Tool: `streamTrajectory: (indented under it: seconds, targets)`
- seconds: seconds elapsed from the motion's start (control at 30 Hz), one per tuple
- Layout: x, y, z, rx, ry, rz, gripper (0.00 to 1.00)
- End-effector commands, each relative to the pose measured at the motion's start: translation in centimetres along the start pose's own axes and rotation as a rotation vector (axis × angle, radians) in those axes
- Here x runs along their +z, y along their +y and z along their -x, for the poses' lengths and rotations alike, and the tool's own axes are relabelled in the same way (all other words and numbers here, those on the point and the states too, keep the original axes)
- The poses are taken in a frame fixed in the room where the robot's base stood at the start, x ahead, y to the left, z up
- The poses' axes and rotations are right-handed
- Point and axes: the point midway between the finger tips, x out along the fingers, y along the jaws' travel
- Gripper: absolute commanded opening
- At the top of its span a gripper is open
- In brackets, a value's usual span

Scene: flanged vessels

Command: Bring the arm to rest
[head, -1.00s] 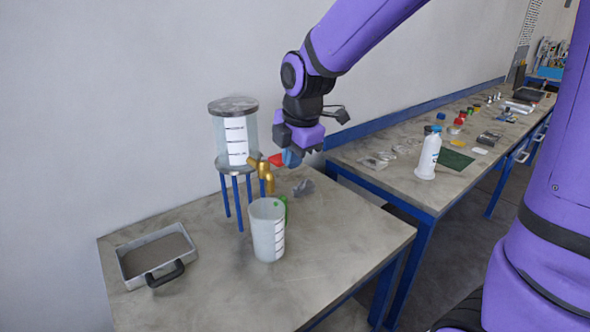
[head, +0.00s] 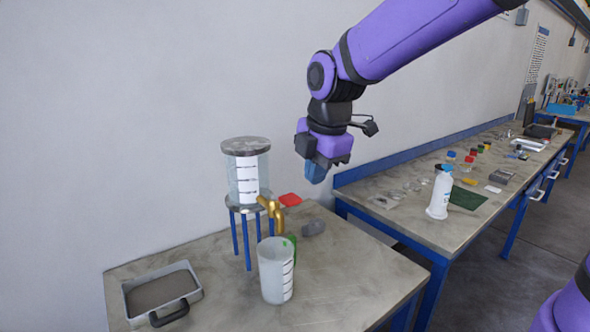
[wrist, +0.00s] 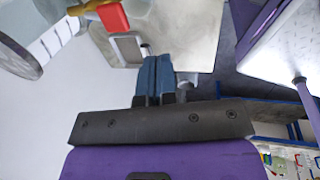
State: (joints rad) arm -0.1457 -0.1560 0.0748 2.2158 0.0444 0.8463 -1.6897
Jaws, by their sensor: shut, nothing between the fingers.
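My gripper (head: 316,172) hangs in the air above the right rear part of the near table (head: 350,270), to the right of the flanged vessel. Its blue fingers are together and empty, which also shows in the wrist view (wrist: 157,72). The clear flanged vessel (head: 248,180) stands on blue legs and has a brass tap (head: 275,212) with a red handle (head: 289,199). The gripper is apart from the handle. A graduated beaker (head: 276,272) stands upright in front of the tap.
A grey tray (head: 190,268) with a black handle lies at the table's left. A grey object (head: 314,227) and a partly hidden green item are near the beaker. A second bench (head: 400,212) to the right holds a white bottle (head: 439,195) and small parts. The near table's front right is clear.

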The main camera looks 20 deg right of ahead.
Motion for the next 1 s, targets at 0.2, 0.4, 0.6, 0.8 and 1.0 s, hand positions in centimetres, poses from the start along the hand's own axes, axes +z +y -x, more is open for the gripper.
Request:
streamTrajectory:
  seconds: [0.2, 0.4, 0.6, 0.8, 1.0]
  targets:
    - [0.2, -0.6, 0.6, 0.009, -0.005, -0.057, 0.0]
    - [1.4, -4.2, 3.1, 0.058, -0.021, -0.406, 0.0]
    - [2.4, -9.1, 5.6, 0.128, -0.016, -0.877, 0.0]
    - [2.9, -14.0, 7.0, 0.198, 0.019, -1.339, 0.0]
    - [3.1, -17.7, 7.5, 0.251, 0.069, -1.699, 0.0]
